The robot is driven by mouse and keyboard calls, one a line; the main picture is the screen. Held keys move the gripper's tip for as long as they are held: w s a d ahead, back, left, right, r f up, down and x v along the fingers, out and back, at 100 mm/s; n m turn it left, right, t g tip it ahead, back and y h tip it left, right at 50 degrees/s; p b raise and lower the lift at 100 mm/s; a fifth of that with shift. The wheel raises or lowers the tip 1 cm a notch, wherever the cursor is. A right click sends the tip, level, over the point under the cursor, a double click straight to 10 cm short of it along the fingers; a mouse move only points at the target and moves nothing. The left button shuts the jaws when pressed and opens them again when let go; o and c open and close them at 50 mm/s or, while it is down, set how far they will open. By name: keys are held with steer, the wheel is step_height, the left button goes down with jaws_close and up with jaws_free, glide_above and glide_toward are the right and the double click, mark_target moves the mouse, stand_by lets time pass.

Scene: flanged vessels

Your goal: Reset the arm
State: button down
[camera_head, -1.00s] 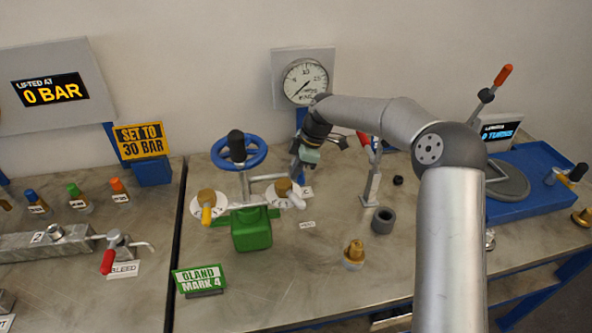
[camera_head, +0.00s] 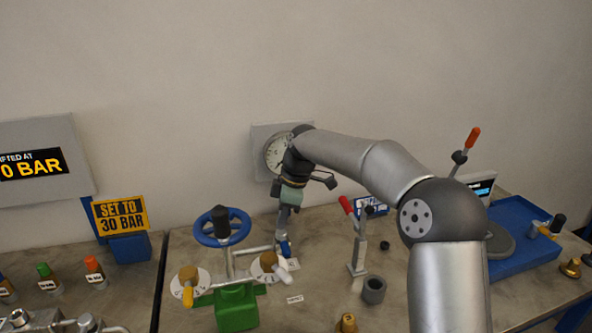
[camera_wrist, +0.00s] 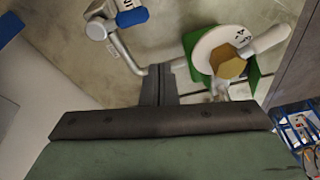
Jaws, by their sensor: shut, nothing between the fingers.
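My gripper (camera_head: 284,238) points down over the valve assembly, just behind the right brass knob (camera_head: 268,262) on its white dial. Its fingers are together with nothing between them. In the wrist view the closed fingers (camera_wrist: 158,85) show at the centre, above the pipework. The brass hex knob (camera_wrist: 228,66) and its white lever are to their right. I cannot tell whether the fingertips touch the pipe. My arm reaches in from the right of the head view.
The blue handwheel (camera_head: 222,228) and green valve body (camera_head: 237,308) stand left of my gripper. A pressure gauge (camera_head: 276,152) is behind my wrist. A red-handled lever post (camera_head: 358,245) and a grey ring (camera_head: 373,290) stand right. Bare wall lies above.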

steer(key=s+d+f+m+h, duration=0.1)
steer(key=s+d+m, duration=0.5)
steer(key=s, duration=0.5)
steer(key=s+d+f+m+t+h, duration=0.1)
steer(key=s+d+f+m, duration=0.1)
steer(key=s+d+m, duration=0.4)
steer(key=s+d+f+m+h, duration=0.1)
steer(key=s+d+m, duration=0.6)
steer(key=s, duration=1)
steer(key=d+f, duration=0.1)
steer(key=d, duration=0.2)
steer(key=shift+s+d+f, duration=0.2)
steer(key=shift+s+d, duration=0.1)
